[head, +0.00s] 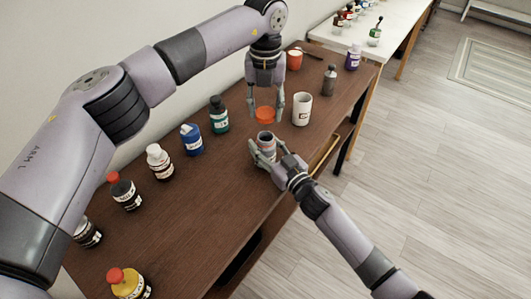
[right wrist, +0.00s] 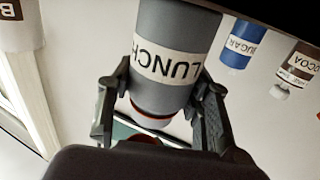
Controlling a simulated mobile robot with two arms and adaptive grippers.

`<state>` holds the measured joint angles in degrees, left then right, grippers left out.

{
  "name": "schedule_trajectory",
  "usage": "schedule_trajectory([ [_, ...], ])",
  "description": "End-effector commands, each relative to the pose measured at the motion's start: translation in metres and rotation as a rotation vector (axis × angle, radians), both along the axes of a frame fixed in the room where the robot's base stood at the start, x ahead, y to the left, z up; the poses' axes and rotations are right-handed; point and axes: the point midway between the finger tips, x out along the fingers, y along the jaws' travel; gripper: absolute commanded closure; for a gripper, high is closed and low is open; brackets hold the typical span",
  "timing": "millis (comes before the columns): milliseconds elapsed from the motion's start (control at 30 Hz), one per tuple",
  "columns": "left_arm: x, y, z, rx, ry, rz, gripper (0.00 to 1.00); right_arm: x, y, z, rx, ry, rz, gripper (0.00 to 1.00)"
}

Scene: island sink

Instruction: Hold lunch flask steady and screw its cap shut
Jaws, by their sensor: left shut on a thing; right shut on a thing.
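The lunch flask (head: 267,140) is a grey cylinder with a white label, standing upright on the brown table. In the right wrist view the flask (right wrist: 170,30) appears inverted, its label reading LUNCH. My right gripper (head: 264,155) is shut on the flask, with one finger on each side of it; the fingers also show in the right wrist view (right wrist: 155,110). The orange cap (head: 264,114) is above the flask's mouth, with a small gap between them. My left gripper (head: 265,118) points down and is shut on the cap.
A white mug (head: 302,109) stands close to the right of the cap. A green bottle (head: 218,115), the blue sugar bottle (head: 191,140) and the cocoa bottle (head: 159,163) line the left side. A grey bottle (head: 329,80) stands behind. The table's front edge is near my right gripper.

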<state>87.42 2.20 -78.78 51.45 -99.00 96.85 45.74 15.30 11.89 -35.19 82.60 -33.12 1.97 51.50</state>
Motion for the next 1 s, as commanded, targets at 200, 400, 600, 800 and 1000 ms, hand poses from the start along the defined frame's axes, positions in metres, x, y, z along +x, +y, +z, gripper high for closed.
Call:
schedule_trajectory([
  [200,0.000,0.000,0.000,0.000,0.000,0.000,0.70,0.000,0.000,0.000,-0.001,0.001,0.000,0.91],
  [400,0.000,0.000,0.000,0.000,0.000,0.000,0.70,0.000,0.000,0.000,-0.001,0.001,0.000,1.00],
  [600,0.000,0.000,-0.010,0.000,0.002,0.000,0.70,0.000,0.000,0.000,-0.001,0.001,0.000,1.00],
  [800,0.000,0.000,-0.039,-0.002,0.005,0.000,0.70,0.000,0.000,0.000,-0.001,0.001,0.000,1.00],
  [1000,0.000,0.000,-0.049,-0.004,0.002,0.000,0.70,0.000,0.000,0.000,-0.001,0.001,0.000,1.00],
])
